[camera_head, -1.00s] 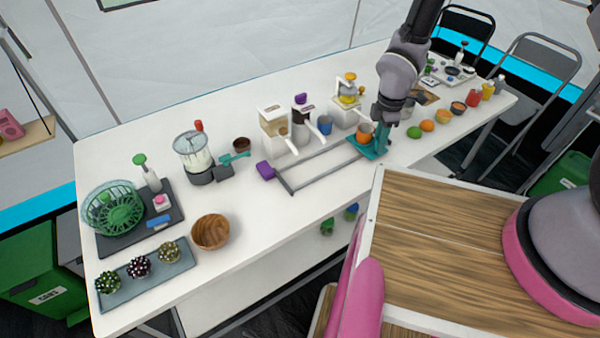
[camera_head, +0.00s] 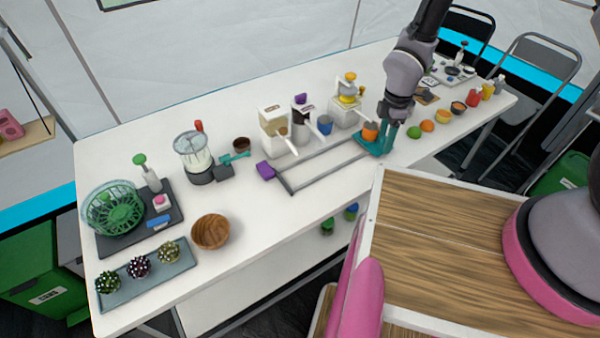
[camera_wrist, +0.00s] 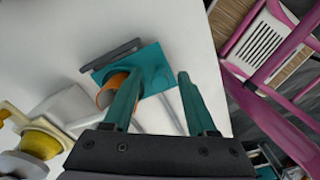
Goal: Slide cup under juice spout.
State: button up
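An orange cup (camera_head: 370,131) stands on a teal sliding plate (camera_head: 366,148) at the right end of a grey rail frame. The juice machine (camera_head: 346,113), white with yellow parts, stands behind and left of the cup; its spout is not clear. My gripper (camera_head: 388,140) is lowered at the cup's right side. In the wrist view my gripper (camera_wrist: 157,100) has its two teal fingers apart. The cup (camera_wrist: 106,95) is beside the left finger, outside the gap and partly hidden by it. The plate (camera_wrist: 150,62) lies below the fingers. Whether a finger touches the cup is unclear.
The rail frame (camera_head: 322,171) runs left to a purple block (camera_head: 265,170). Two more dispensers (camera_head: 273,130) (camera_head: 301,122) and a blue cup (camera_head: 325,124) stand behind it. Several fruits, including a green one (camera_head: 414,132), lie to the right.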

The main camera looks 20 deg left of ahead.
jog(key=shift+r, duration=3.5)
